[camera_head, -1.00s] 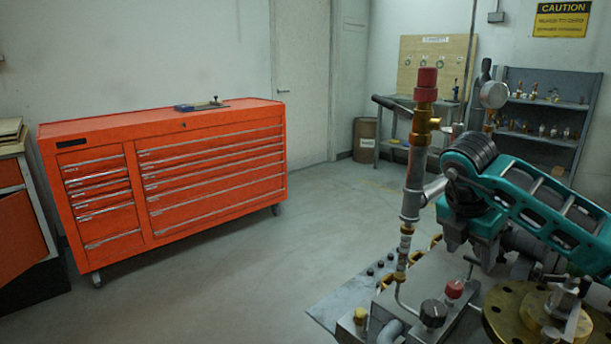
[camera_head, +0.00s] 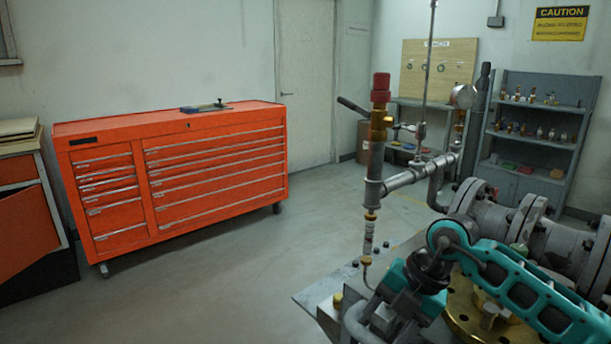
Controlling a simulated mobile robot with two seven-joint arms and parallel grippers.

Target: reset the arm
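My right arm (camera_head: 510,285), teal and black, comes in from the lower right. Its bent joint is above the brass flange (camera_head: 455,310) of the valve rig, and its black end part hangs low in front of the grey pipework. No gripper fingers can be made out on it. My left arm and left gripper are out of the picture. The rig has an upright grey pipe with a red-capped brass valve (camera_head: 380,105) and a grey flanged pipe (camera_head: 500,220) running off to the right, partly behind my arm.
An orange tool chest (camera_head: 215,175) stands at the left with a small tool (camera_head: 206,106) on top. A grey shelf (camera_head: 540,125) with small fittings and a pegboard (camera_head: 437,70) stand at the back. The floor between chest and rig is clear.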

